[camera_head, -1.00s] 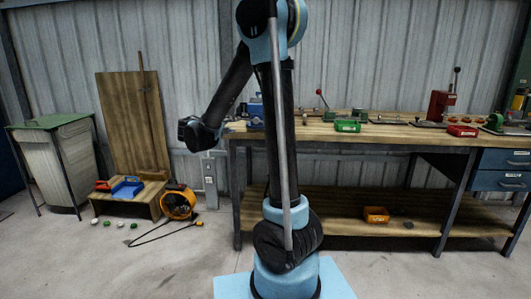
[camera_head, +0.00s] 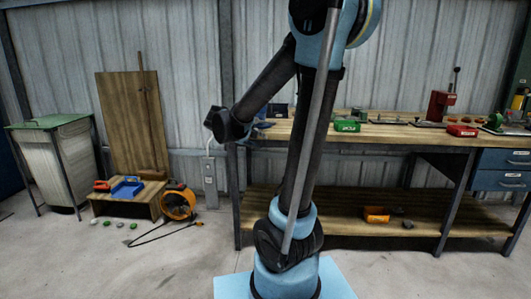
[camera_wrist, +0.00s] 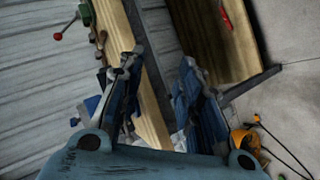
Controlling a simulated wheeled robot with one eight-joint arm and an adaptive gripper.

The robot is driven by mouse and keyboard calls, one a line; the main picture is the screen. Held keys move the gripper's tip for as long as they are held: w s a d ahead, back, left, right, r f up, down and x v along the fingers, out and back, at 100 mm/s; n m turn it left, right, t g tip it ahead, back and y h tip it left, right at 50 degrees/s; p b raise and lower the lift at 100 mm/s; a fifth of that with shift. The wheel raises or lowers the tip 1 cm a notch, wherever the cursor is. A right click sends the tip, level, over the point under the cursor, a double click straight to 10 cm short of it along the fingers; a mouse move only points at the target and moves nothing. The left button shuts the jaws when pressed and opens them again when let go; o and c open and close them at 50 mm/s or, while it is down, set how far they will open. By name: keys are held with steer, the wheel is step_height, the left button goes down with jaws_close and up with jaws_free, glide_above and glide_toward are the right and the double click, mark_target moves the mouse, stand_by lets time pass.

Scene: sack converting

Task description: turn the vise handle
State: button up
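A blue object (camera_head: 264,125) that looks like part of the vise shows at the left end of the workbench, mostly hidden behind my arm in the head view. I cannot make out its handle. In the wrist view, a small blue and white part (camera_wrist: 92,104) shows to the left of my left finger and may be the same vise. My gripper (camera_wrist: 160,62) is open, with its dark blue fingers well apart and the bench edge seen between them. Nothing shows held. In the head view, my wrist is left of the bench end and the fingers cannot be made out.
The wooden workbench (camera_head: 400,136) carries a green bin (camera_head: 347,125), a red bin (camera_head: 462,131) and a red press (camera_head: 438,105). An orange bin (camera_head: 376,214) is on the lower shelf. An orange reel (camera_head: 178,204) stands on the floor. A grey box (camera_head: 210,182) is on the wall.

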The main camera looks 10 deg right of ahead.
steer(key=s+d+f+m+g+y, duration=0.1)
steer(key=s+d+f, duration=0.1)
steer(key=s, duration=0.4)
steer(key=shift+s+d+f+g, duration=0.25)
steer(key=shift+d+f+g, duration=0.1)
steer(key=shift+g, duration=0.05)
